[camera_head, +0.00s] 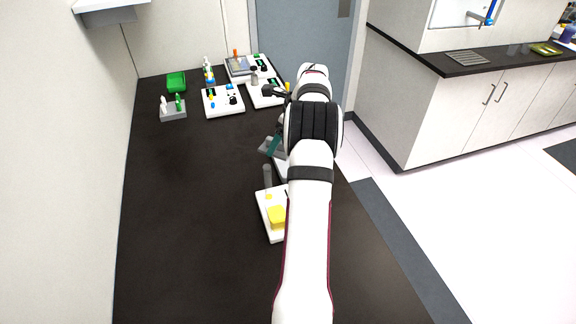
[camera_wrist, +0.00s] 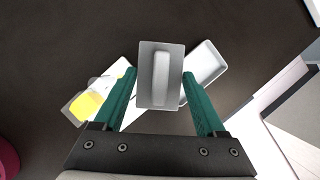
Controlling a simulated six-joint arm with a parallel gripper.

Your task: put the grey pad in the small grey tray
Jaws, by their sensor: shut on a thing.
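The grey pad (camera_wrist: 146,98) is a flat rectangular plate with a raised lighter handle, in the middle of the wrist view. My gripper (camera_wrist: 160,78) has its two green fingers closed on the pad's sides, and the pad hangs between the fingertips. The small grey tray (camera_wrist: 207,60) shows just to the right of and behind the pad, partly covered by the pad and the right finger. In the head view my gripper (camera_head: 271,146) is above the table beside my arm. The tray is largely hidden by my arm there.
A white device with a yellow block (camera_head: 278,214) and a grey post stands nearer along the table, beside the tray. Several white devices (camera_head: 222,101), a green tray (camera_head: 176,82) and a small grey rack (camera_head: 173,113) stand at the far end. The left side of the dark table (camera_head: 190,200) is clear.

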